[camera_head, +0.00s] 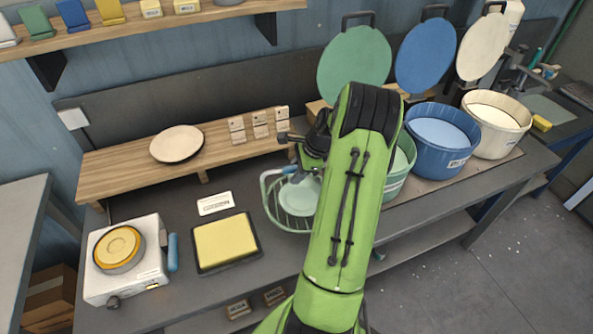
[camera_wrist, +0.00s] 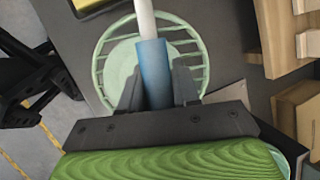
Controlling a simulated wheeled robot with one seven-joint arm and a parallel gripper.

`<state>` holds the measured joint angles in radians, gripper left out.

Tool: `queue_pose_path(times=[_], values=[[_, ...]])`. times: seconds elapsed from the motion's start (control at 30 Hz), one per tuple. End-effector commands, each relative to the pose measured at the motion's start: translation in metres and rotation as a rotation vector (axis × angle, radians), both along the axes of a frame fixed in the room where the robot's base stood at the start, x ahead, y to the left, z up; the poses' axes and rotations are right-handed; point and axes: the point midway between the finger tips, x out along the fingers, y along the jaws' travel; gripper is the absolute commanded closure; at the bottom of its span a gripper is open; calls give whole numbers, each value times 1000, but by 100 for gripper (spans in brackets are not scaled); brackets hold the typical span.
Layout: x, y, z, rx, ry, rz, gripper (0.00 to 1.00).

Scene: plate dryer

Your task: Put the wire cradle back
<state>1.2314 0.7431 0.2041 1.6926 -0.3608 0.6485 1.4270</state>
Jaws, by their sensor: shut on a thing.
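The wire cradle (camera_head: 276,212) is a round pale-green wire basket in the head view, left of my arm. A pale green disc (camera_head: 299,196) lies in it. Its white handle rises to a blue grip, and my gripper (camera_head: 291,151) is shut on that grip. In the wrist view the blue grip (camera_wrist: 154,70) sits between the two dark fingers of my gripper (camera_wrist: 157,88), with the round slatted cradle (camera_wrist: 190,45) beyond. My arm hides the cradle's right side in the head view. I cannot tell whether the cradle touches the bench.
Green (camera_head: 400,170), blue (camera_head: 437,140) and cream (camera_head: 495,125) tubs with raised lids stand right of my arm. A hotplate (camera_head: 130,275), a yellow pad (camera_head: 225,242) and a white card (camera_head: 215,203) lie left. A wooden riser (camera_head: 115,170) with a plate (camera_head: 177,143) stands behind.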

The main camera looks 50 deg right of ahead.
Motion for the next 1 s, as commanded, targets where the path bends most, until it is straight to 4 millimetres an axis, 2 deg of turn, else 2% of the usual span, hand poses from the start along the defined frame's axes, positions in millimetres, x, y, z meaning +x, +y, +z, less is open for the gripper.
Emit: queue_pose_path(times=[0.7,1.0], values=[[0,0,-60,-1,-1,1,100],[0,0,-63,-2,-2,1,100]])
